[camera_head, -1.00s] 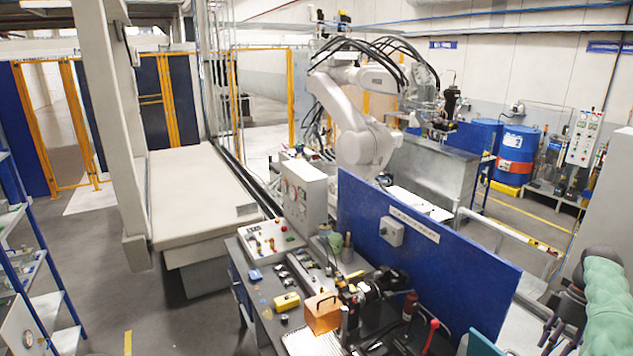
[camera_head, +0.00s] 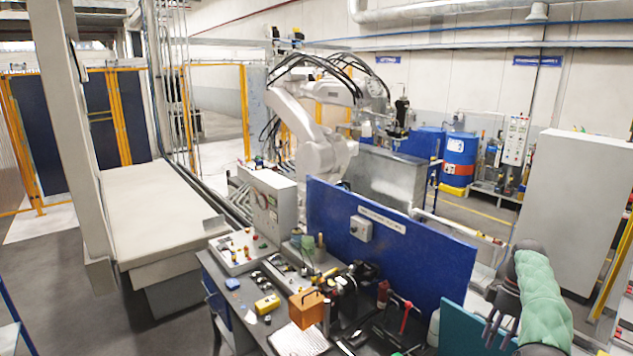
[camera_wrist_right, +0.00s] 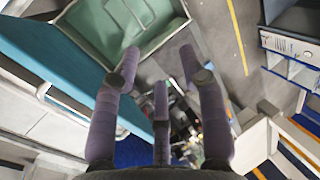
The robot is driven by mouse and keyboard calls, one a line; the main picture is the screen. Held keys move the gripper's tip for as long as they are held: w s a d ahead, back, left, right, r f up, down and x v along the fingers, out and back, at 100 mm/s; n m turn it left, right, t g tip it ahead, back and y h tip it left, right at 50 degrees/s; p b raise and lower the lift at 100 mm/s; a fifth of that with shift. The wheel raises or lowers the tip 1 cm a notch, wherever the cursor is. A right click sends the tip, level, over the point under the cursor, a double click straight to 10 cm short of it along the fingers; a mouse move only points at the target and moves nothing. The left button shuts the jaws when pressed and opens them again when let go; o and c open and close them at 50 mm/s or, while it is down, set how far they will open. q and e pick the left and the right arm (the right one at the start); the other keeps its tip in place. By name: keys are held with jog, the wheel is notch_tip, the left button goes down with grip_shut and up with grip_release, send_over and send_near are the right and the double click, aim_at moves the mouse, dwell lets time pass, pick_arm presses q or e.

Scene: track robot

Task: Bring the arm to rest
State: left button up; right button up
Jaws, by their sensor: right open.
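My right arm, in a green padded sleeve (camera_head: 540,300), comes in at the lower right of the head view. Its right gripper (camera_head: 497,328) hangs below the wrist with its purple-grey fingers apart. In the right wrist view the same gripper (camera_wrist_right: 160,72) shows three spread fingers with nothing between them. My left arm and gripper are not in view.
A cluttered workbench (camera_head: 245,296) stands at the lower middle, backed by a blue panel (camera_head: 425,262). A teal panel (camera_head: 468,328) is close to the right gripper's left side. A grey cabinet (camera_head: 580,190) stands beyond the arm. A white robot arm (camera_head: 318,145) is further back.

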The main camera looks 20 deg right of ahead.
jog(key=w+a+f, duration=0.1)
jog(key=w+f, duration=0.3)
jog(key=f, duration=0.3)
jog(key=w+a+f+m, duration=0.3)
jog(key=a+f, duration=1.7)
jog(key=f, duration=0.2)
jog(key=s+a+f+m, duration=0.1)
jog(key=s+a+f, duration=0.2)
jog(key=a, duration=0.2)
jog(key=s+a+f+t, duration=0.1)
jog(key=s+a+f, duration=0.2)
jog(key=a, duration=0.2)
jog(key=s+a+f+m, duration=0.1)
jog(key=s+a+f, duration=0.15)
jog(key=a, duration=0.35)
jog(key=s+a+m, duration=0.3)
jog(key=s+a, duration=0.9)
jog(key=s, duration=0.4)
pick_arm(q)
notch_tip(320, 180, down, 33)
jog(key=b, duration=3.2)
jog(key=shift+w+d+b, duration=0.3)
jog(key=shift+b, duration=0.1)
pick_arm(e)
notch_tip(320, 180, down, 31)
jog(key=w+a+n+t, duration=0.1)
jog(key=shift+w+a, duration=0.25)
